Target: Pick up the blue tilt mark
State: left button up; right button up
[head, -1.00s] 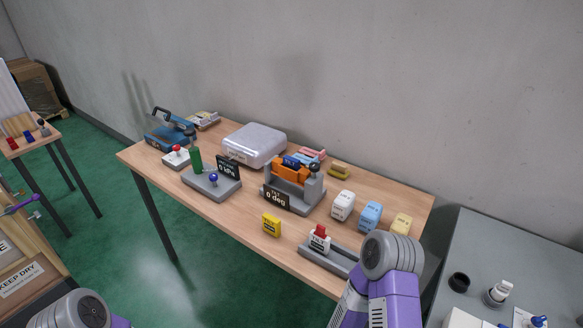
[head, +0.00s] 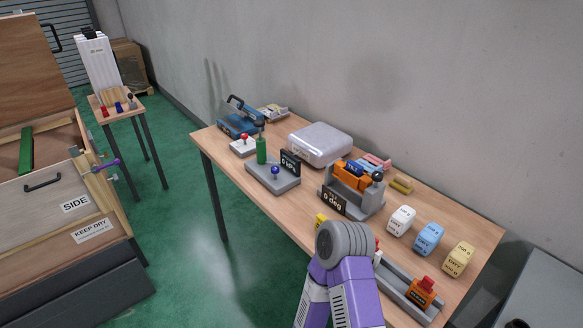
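The tilt stand (head: 352,203) with a "0 deg" plate is on the long workbench (head: 224,148). My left gripper is not in view.
White, blue and yellow blocks (head: 429,239) stand at the bench's right. A grey rail (head: 398,289) carries an orange block (head: 422,292). A silver case (head: 321,144) is at the back. A wooden crate (head: 40,190) stands left; green floor is clear between.

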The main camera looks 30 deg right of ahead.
aim_at(356, 169)
jog(key=u, duration=1)
jog(key=i, duration=2.25)
jog(key=z, duration=3.05)
